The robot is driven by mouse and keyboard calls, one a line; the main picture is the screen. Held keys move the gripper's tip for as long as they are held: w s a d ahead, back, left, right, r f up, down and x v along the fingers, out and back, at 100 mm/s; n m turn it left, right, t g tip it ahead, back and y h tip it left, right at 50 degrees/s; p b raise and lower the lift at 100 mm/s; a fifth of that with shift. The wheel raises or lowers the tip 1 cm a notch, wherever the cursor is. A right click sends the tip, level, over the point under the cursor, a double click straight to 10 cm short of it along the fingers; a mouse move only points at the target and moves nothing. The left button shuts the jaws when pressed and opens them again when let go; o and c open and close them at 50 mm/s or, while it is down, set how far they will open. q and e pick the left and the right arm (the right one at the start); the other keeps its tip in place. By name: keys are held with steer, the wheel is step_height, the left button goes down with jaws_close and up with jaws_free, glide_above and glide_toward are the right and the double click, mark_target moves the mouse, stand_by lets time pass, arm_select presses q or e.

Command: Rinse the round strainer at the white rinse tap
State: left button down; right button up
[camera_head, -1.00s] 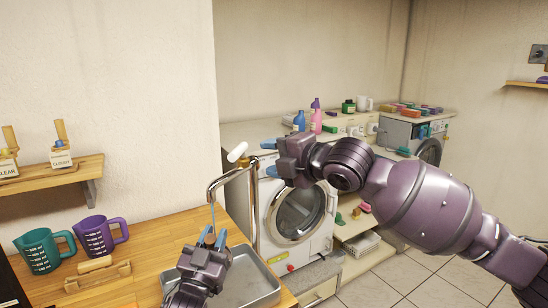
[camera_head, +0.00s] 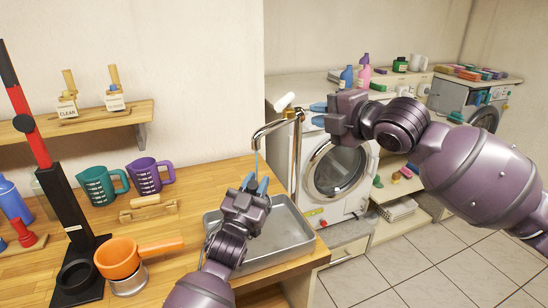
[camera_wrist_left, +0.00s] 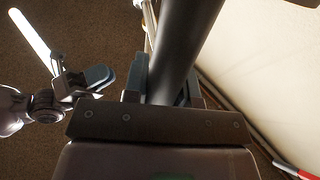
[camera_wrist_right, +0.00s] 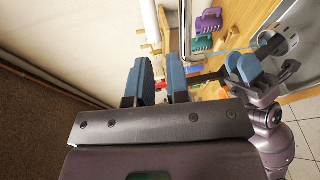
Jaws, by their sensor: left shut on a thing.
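The white rinse tap's metal spout (camera_head: 268,130) arches over the shallow metal tray (camera_head: 291,222), with its white lever (camera_head: 284,101) on top. A thin blue stream (camera_head: 257,163) runs from the spout toward my left gripper (camera_head: 256,183). This gripper is over the tray, shut on a dark round bar, seemingly the round strainer's handle (camera_wrist_left: 186,45).
An orange handled cup (camera_head: 118,258) sits on a metal ring beside a red and black upright stand (camera_head: 62,190). Teal (camera_head: 100,187) and purple (camera_head: 147,176) jugs stand behind a wooden holder. A washing machine (camera_head: 337,172) stands behind the tap, right of the counter.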

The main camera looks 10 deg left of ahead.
steer(key=w+d+t, duration=0.2)
steer(key=w, duration=0.1)
steer(key=w+d+m, duration=0.1)
steer(key=w, duration=0.1)
steer(key=shift+d+f+t, duration=0.2)
steer(key=shift+f+t, duration=0.05)
steer(key=shift+t, duration=0.15)
jaws_close()
steer(key=w+d+r+n+t+y, duration=0.2)
steer(key=w+d+r+n+t, duration=0.1)
steer(key=w+d+t, duration=0.15)
steer(key=n+g+y, duration=0.6)
steer(key=n+g, duration=0.8)
steer(key=n, duration=0.7)
glide_toward(285, 106)
steer(key=w+x, duration=0.1)
steer(key=x, duration=0.6)
steer(key=shift+w, duration=0.3)
steer(key=shift+a, duration=0.15)
